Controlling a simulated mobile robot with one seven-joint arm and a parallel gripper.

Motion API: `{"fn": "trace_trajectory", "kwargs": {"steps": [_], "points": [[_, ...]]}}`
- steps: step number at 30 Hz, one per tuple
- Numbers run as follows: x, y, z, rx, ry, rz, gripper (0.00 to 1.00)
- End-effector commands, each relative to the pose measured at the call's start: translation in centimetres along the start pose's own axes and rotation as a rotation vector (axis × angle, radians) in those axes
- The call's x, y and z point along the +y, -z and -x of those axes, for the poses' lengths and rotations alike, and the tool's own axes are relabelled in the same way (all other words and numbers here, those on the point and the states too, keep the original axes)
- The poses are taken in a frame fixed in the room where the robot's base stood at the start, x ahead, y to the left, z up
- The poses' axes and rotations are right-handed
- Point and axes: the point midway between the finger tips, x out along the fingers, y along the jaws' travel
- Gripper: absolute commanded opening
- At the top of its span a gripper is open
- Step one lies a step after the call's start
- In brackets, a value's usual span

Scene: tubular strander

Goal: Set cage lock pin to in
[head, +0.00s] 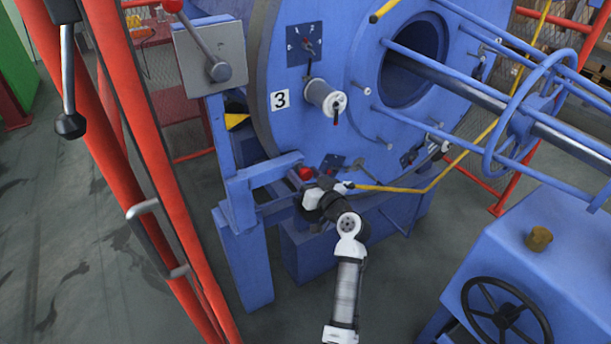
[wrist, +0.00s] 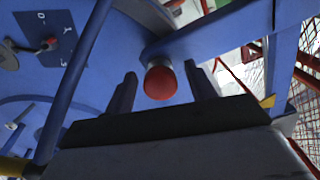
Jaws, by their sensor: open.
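A red round knob (head: 306,173), which looks like the cage lock pin's handle, sits on the blue frame at the lower left of the big blue disc. In the wrist view the red knob (wrist: 160,82) shows between my two dark fingers, under a blue beam. My gripper (head: 317,186) is just below and right of the knob in the head view. In the wrist view my gripper (wrist: 160,72) is open, with a gap on each side of the knob. I cannot tell whether the fingers touch it. The pin's shaft is hidden.
A yellow bar (head: 400,188) runs close to the right of my gripper. Red guard posts (head: 150,150) stand at the left. A blue box with a handwheel (head: 505,310) stands at the lower right.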

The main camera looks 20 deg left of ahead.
Motion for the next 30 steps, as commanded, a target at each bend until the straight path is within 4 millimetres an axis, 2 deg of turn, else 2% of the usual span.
{"fn": "trace_trajectory", "kwargs": {"steps": [5,12,18,24,30], "points": [[0.2,-0.3,2.8,0.001,-0.004,-0.001,0.55],[0.2,-0.4,8.4,0.000,-0.004,0.000,0.55],[0.1,-0.2,11.9,0.001,-0.003,-0.001,0.55],[0.0,-0.1,13.3,0.000,-0.001,0.000,0.55],[0.0,0.0,13.4,-0.001,0.000,0.000,0.55]]}}
